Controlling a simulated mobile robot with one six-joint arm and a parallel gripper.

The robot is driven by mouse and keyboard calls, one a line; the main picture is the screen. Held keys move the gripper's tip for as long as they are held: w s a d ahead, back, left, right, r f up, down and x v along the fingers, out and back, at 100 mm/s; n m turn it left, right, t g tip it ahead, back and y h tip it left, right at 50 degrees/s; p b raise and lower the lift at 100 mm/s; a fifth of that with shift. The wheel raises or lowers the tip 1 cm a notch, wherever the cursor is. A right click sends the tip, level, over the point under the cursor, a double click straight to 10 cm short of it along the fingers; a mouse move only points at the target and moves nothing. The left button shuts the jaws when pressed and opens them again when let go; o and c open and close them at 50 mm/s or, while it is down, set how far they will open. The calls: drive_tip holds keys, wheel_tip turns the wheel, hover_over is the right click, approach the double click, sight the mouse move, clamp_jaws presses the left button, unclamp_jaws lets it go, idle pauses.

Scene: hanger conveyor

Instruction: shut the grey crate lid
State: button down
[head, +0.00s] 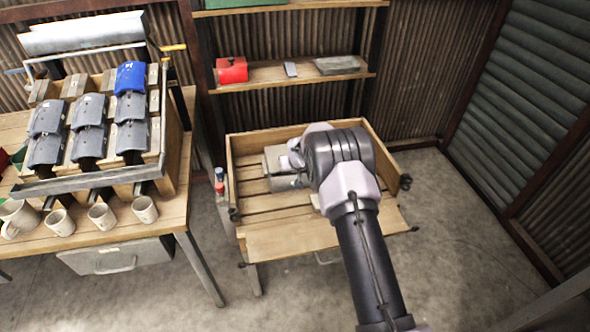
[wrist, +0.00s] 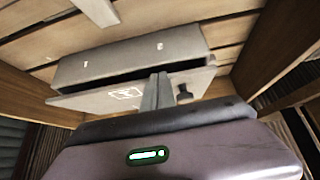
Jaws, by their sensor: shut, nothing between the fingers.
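The grey crate (head: 277,158) sits inside a wooden tray-like bench, partly hidden behind my arm in the head view. In the wrist view the crate body (wrist: 130,52) shows as a grey box on the slats. Its grey lid (wrist: 90,101) is a flat panel with a white printed mark and a dark knob (wrist: 184,92). A dark gap shows between lid and body, so the lid stands ajar. My gripper (wrist: 160,82) is shut and empty, its fingers in front of the lid beside the knob. I cannot tell whether they touch it.
The wooden bench (head: 290,241) has raised sides around the crate. To the left, a table holds a rack of grey and blue pieces (head: 130,78) and several mugs (head: 103,216). Shelves behind carry a red box (head: 232,70). Bare floor (head: 455,260) lies to the right.

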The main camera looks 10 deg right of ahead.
drive_tip(key=shift+s+a+f+t+p, duration=0.1)
drive_tip(key=shift+a+f+t+p, duration=0.2)
drive_tip(key=shift+p, duration=1.05)
drive_tip(key=shift+s+a+f+t+p, duration=0.1)
drive_tip(key=shift+f+t+p, duration=0.3)
drive_tip(key=shift+p, duration=0.9)
drive_tip(key=shift+f, duration=0.1)
